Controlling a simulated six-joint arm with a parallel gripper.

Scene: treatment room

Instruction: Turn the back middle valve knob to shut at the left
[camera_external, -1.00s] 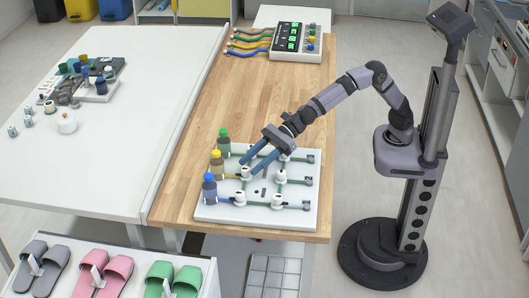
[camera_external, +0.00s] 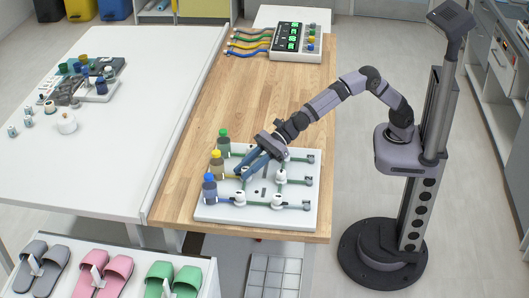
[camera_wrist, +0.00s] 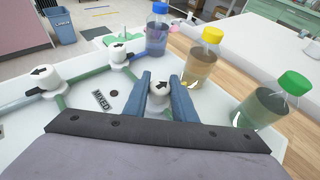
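The valve board (camera_external: 215,215) lies on the wooden bench, with white knobs on its pipes. The back middle valve knob (camera_wrist: 159,98) stands in front of the yellow-capped bottle in the wrist view. It is white with a dark arrow on top, whose exact heading I cannot read. My gripper (camera_wrist: 161,82) is down at this knob, with one blue finger on each side. The knob nearly fills the gap; whether both fingers press on it is unclear. In the external view, my gripper (camera_external: 244,172) largely covers the knob.
Blue-capped (camera_wrist: 157,32), yellow-capped (camera_wrist: 203,58) and green-capped (camera_wrist: 272,102) bottles stand along the board's far edge, close beyond my fingers. Other knobs (camera_wrist: 118,53) (camera_wrist: 43,75) sit to the left in the wrist view. A display box (camera_external: 297,42) stands at the bench's far end.

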